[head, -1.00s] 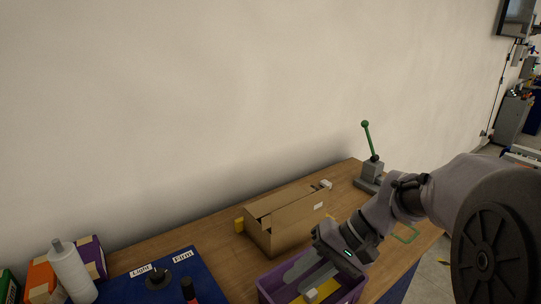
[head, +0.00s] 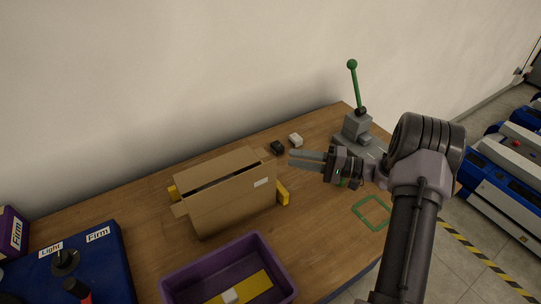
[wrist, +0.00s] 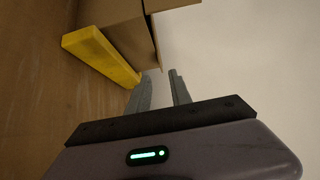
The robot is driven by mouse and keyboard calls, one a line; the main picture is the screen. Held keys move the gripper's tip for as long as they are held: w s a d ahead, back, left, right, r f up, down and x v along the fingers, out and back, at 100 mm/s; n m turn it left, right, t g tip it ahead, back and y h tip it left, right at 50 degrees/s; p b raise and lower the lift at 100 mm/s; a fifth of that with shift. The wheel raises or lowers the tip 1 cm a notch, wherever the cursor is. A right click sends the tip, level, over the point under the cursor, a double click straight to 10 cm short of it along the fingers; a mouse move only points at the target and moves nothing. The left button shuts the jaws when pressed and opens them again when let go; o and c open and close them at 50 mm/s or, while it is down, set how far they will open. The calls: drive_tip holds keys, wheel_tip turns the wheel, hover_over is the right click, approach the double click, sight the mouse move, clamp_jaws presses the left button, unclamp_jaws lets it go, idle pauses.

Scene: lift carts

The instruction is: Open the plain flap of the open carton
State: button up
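The open carton (head: 235,208) is a brown cardboard box on the wooden bench. Its two long top flaps lie nearly shut, with a dark slit between them, and a short end flap sticks out at the left. A white label shows on its near side, toward the right. My gripper (head: 291,158) is just right of the carton, pointing left toward its right end, empty. Its fingers are parallel with a gap between them. In the wrist view the carton (wrist: 122,28) lies ahead of the fingers, with a yellow bar beside it. I cannot tell whether they touch.
Yellow pieces (head: 283,192) flank the carton. A purple bin (head: 270,252) stands in front. Small black (head: 277,148) and white (head: 296,139) blocks lie behind my gripper. A green-handled lever press (head: 357,125) stands at back right. A blue panel (head: 105,265) lies left. A green square outline (head: 372,212) is clear.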

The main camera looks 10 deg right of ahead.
drive_tip(key=b+x, duration=0.1)
drive_tip(key=x, duration=0.7)
drive_tip(key=shift+w+a, duration=0.2)
clamp_jaws()
idle(1.0)
